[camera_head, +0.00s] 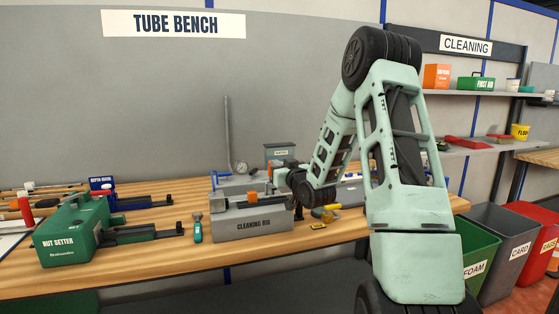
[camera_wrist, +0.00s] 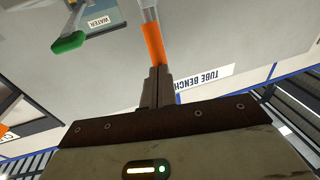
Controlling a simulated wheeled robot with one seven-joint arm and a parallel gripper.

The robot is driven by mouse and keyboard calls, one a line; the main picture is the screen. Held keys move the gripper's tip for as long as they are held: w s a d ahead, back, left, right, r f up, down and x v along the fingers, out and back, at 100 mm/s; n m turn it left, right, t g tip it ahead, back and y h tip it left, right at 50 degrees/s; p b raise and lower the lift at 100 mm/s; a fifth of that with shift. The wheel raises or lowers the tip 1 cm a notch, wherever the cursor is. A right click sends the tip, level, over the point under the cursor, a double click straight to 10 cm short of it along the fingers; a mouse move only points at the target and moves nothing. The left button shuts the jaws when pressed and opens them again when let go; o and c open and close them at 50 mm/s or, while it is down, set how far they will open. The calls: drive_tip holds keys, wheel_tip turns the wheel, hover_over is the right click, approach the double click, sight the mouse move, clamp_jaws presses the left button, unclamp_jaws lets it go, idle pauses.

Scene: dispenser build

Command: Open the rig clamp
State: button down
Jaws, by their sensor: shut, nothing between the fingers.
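The grey cleaning rig (camera_head: 252,222) sits on the wooden tube bench, with a small orange part (camera_head: 252,197) on its top. I cannot tell from the head view which part is the clamp or how it is set. In the wrist view my gripper (camera_wrist: 159,72) has its dark fingers together, with nothing between them. An orange bar (camera_wrist: 153,45) with a pale end lies just beyond the fingertips. I cannot tell whether they touch. In the head view my arm reaches down to the right end of the rig, and its fingers are hard to make out.
The green nut setter (camera_head: 72,235) stands at the left, with a teal-handled tool (camera_head: 197,228) between it and the rig. A yellow-handled tool (camera_head: 325,212) lies right of the rig. A pale tube with a gauge (camera_head: 232,140) rises behind. In the wrist view, a green handle (camera_wrist: 68,42) shows.

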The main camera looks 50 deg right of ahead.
drive_tip(key=w+r+g+p, duration=0.1)
drive_tip(key=p, duration=0.1)
drive_tip(key=w+d+r+g+y+p, duration=0.1)
drive_tip(key=p, duration=0.1)
drive_tip(key=w+r+g+p, duration=0.1)
drive_tip(key=p, duration=0.1)
drive_tip(key=shift+d+m+g+y+p, duration=0.3)
drive_tip(key=shift+d+p, duration=0.1)
drive_tip(key=shift+w+d+g+p, duration=0.2)
drive_tip(key=shift+w+g+p, duration=0.1)
drive_tip(key=shift+p, duration=0.45)
drive_tip(key=w+d+g+p, duration=0.1)
drive_tip(key=p, duration=0.1)
drive_tip(key=w+g+y+p, duration=0.1)
drive_tip(key=w, duration=0.1)
drive_tip(key=shift+d+f+p, duration=0.35)
drive_tip(key=shift+d+f, duration=0.05)
drive_tip(key=shift+d+r, duration=0.1)
